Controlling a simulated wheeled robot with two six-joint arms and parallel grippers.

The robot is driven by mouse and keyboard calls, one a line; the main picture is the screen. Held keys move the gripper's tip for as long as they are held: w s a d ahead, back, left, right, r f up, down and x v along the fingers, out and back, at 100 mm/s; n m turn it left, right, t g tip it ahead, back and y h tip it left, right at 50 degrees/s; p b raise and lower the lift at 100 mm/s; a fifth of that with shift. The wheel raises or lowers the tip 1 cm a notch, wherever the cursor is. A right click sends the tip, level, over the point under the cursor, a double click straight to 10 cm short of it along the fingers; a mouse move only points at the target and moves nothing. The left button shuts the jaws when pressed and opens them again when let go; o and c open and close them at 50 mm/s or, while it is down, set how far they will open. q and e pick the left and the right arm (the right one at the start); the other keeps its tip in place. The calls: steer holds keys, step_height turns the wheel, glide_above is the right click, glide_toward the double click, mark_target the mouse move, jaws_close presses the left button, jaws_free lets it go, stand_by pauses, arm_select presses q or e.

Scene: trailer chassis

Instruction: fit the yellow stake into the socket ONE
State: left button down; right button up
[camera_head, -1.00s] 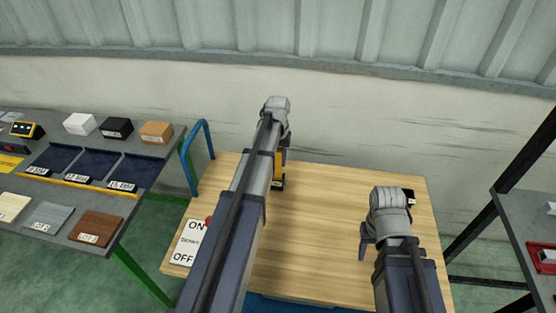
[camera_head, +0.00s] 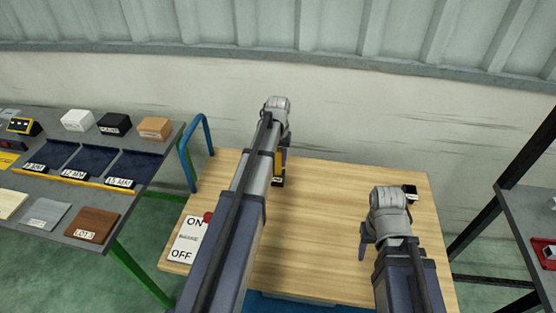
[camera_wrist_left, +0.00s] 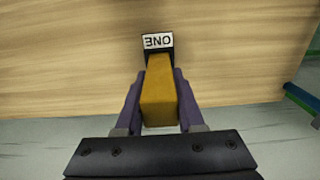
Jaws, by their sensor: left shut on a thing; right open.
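The yellow stake (camera_wrist_left: 160,95) is between the two fingers of my left gripper (camera_wrist_left: 158,76), which is shut on it. In the head view a small part of the stake (camera_head: 279,163) shows beside the left arm. The stake's far end meets the black socket with the white ONE label (camera_wrist_left: 158,41); the label (camera_head: 278,182) also shows in the head view. The socket's mouth is hidden, so I cannot tell whether the stake is inside. My right gripper (camera_head: 366,243) is open over the right part of the wooden deck (camera_head: 325,220).
Another small black block (camera_head: 410,191) stands at the deck's right. An ON/OFF plate (camera_head: 187,240) with a red knob lies at the left. A blue rail (camera_head: 196,150) rises at the left edge. Grey shelves with blocks and trays (camera_head: 75,160) stand further left.

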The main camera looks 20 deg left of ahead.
arm_select(q)
steer(key=shift+f+b, duration=0.7)
steer(key=shift+f, duration=0.1)
steer(key=shift+c, duration=2.2)
jaws_free()
steer(key=shift+r, duration=0.2)
step_height(320, 180, up, 8)
steer(key=p, duration=0.8)
steer(key=shift+f, duration=0.2)
steer(key=shift+f, duration=0.15)
